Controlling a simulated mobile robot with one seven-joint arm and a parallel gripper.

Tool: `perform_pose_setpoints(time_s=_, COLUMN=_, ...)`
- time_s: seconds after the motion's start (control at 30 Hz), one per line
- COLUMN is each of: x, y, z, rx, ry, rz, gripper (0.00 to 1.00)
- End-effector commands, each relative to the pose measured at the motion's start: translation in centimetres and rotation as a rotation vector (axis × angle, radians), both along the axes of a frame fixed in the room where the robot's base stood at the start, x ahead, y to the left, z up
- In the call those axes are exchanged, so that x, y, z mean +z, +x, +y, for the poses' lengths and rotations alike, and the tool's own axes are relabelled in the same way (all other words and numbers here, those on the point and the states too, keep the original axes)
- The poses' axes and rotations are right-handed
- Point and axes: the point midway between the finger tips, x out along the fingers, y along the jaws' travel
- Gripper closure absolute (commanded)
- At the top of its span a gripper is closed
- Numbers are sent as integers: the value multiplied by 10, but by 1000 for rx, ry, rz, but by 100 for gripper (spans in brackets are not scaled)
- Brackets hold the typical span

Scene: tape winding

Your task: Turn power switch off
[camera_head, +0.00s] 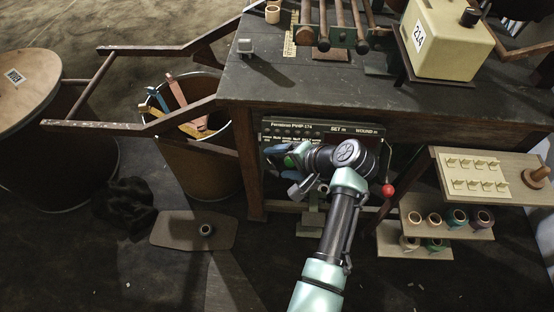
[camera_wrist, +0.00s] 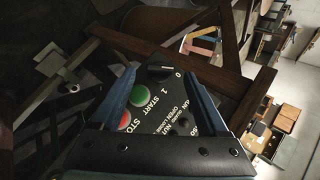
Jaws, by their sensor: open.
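The power switch (camera_wrist: 160,71) is a small black rotary knob with a pale mark, on the dark control panel (camera_wrist: 176,108) in the wrist view. The digits 0 and 1 are printed beside it; I cannot tell surely which one it points to. My gripper (camera_wrist: 160,68) is open, its blue fingers on either side of the knob, not visibly touching it. The green START button (camera_wrist: 139,95) and the red STOP button (camera_wrist: 125,120) lie nearer the left finger. In the head view my gripper (camera_head: 286,167) is at the left of the panel (camera_head: 325,128), hiding the switch.
The panel is under the front of the dark workbench (camera_head: 330,92). A wooden frame (camera_head: 135,128) sticks out left, above a bin (camera_head: 205,165) with coloured tools. A red-knobbed lever (camera_head: 388,190) and a shelf with tape rolls (camera_head: 440,228) stand right of my arm.

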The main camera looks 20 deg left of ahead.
Motion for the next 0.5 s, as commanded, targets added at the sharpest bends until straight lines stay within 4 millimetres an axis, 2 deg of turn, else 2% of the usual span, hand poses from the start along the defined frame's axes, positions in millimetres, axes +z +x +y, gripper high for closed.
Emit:
perform_pose_setpoints(time_s=0.03, x=11, y=-2, z=-9, rx=-6, ry=0, rz=-2, gripper=22)
perform_pose_setpoints(time_s=0.2, x=39, y=-11, z=-35, rx=-5, ry=0, rz=-2, gripper=22)
perform_pose_setpoints(time_s=0.5, x=72, y=-22, z=-67, rx=-4, ry=-1, rz=0, gripper=22)
